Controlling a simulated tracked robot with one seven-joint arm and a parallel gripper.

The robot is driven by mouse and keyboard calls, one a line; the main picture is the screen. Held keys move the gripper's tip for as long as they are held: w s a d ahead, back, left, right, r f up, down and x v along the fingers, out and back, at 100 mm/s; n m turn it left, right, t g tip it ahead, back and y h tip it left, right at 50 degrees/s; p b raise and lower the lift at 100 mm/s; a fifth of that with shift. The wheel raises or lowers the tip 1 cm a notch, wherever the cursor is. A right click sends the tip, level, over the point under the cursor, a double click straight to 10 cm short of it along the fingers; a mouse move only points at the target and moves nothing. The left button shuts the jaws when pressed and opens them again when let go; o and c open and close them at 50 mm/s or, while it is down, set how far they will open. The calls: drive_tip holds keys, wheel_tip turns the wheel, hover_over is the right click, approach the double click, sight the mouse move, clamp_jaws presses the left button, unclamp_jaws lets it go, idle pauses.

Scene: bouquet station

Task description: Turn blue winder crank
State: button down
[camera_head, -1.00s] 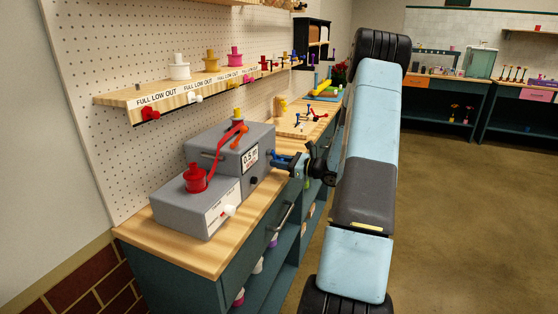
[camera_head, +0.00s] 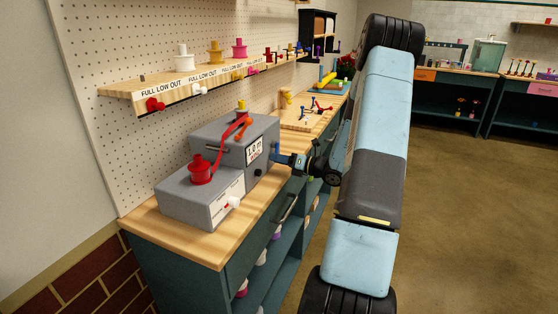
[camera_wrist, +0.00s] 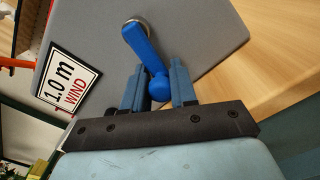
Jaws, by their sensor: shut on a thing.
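The blue crank (camera_wrist: 143,48) sits on the side of the grey winder (camera_head: 238,139). In the wrist view its arm runs from the hub down to a round knob between my fingers. My gripper (camera_wrist: 159,88) is shut on the crank's knob. In the head view my gripper (camera_head: 292,161) reaches the winder from the right, and the crank is mostly hidden there. The winder's label (camera_wrist: 68,84) reads "1.0 m WIND". A red ribbon (camera_head: 228,132) runs from a red spool (camera_head: 201,169) on the lower grey box up to the winder's top.
The winder stands on a wooden bench top (camera_head: 213,243). A shelf (camera_head: 200,88) with several spools runs along the pegboard above. A board (camera_head: 309,116) with small coloured pieces lies farther back. The floor (camera_head: 455,220) on the right is clear.

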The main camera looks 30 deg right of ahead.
drive_tip(key=shift+s+m, duration=0.15)
drive_tip(key=shift+m, duration=0.25)
drive_tip(key=shift+a, duration=0.1)
drive_tip(key=c, duration=0.9)
unclamp_jaws()
drive_tip(key=shift+c, duration=0.2)
drive_tip(key=v, duration=1.3)
drive_tip(key=shift+s+d, duration=0.2)
drive_tip(key=shift+s, duration=0.05)
